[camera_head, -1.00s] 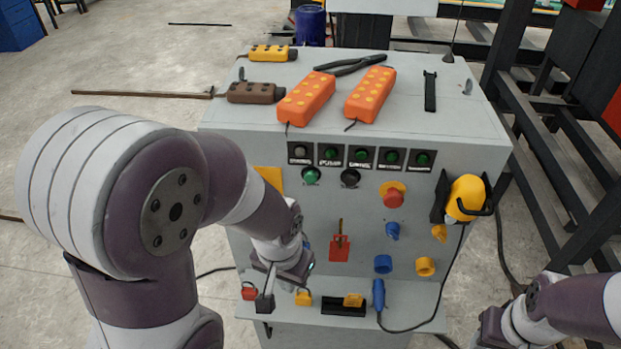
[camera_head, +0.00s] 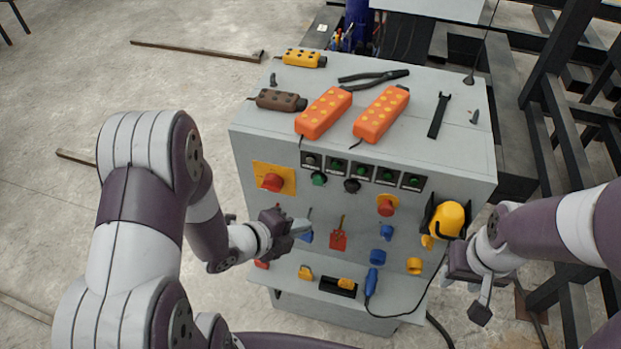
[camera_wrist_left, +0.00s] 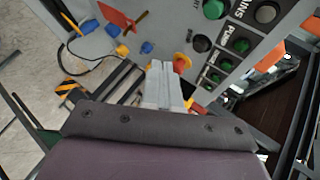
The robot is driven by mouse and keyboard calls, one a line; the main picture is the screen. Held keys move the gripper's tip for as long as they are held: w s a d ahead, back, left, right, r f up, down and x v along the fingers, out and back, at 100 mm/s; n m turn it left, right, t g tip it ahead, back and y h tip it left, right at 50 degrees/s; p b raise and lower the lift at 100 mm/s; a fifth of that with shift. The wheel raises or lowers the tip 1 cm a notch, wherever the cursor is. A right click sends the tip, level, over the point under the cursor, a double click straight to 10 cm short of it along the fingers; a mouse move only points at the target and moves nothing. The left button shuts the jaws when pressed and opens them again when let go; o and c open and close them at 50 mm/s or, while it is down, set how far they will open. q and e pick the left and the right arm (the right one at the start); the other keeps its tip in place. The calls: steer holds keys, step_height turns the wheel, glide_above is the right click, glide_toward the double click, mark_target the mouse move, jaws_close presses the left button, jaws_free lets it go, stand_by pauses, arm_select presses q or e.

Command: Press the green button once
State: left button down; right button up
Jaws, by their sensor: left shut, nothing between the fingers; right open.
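The green button (camera_head: 319,178) is a round knob on the front panel, below the row of indicators and left of a black button (camera_head: 352,185). In the left wrist view the green button (camera_wrist_left: 214,9) is at the top edge, with the black button (camera_wrist_left: 201,43) below it. My left gripper (camera_head: 301,227) is shut and empty, below and left of the green button in the head view and not visibly touching it. Its fingers (camera_wrist_left: 165,75) show in the wrist view, pointing toward the panel. My right gripper (camera_head: 465,292) is open by the cabinet's right side.
A red emergency knob on a yellow plate (camera_head: 273,181) is left of the green button. Another red knob (camera_head: 386,205), a red key switch (camera_head: 338,239) and blue knobs share the panel. A yellow ear defender (camera_head: 449,219) hangs at right. Orange pendants (camera_head: 323,113) lie on top.

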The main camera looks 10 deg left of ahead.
arm_select(q)
glide_toward(321, 185)
steer(key=shift+w+d+f+b, duration=0.1)
steer(key=shift+w+d+f, duration=0.3)
steer(key=shift+d+f, duration=0.2)
steer(key=shift+w+d+f+b, duration=0.15)
steer(key=shift+w+d+f, duration=0.3)
steer(key=shift+f, duration=0.3)
steer(key=shift+w+d+f+b, duration=0.1)
steer(key=shift+w+d+f, duration=0.3)
steer(key=shift+d+f, duration=0.25)
steer(key=shift+w, duration=0.1)
stand_by(0.8)
steer(key=shift+w, duration=0.3)
steer(key=shift+w+r+b, duration=0.1)
steer(key=shift+w+b, duration=0.2)
steer(key=shift+w, duration=0.55)
stand_by(1.0)
steer(key=shift+s, duration=1.2)
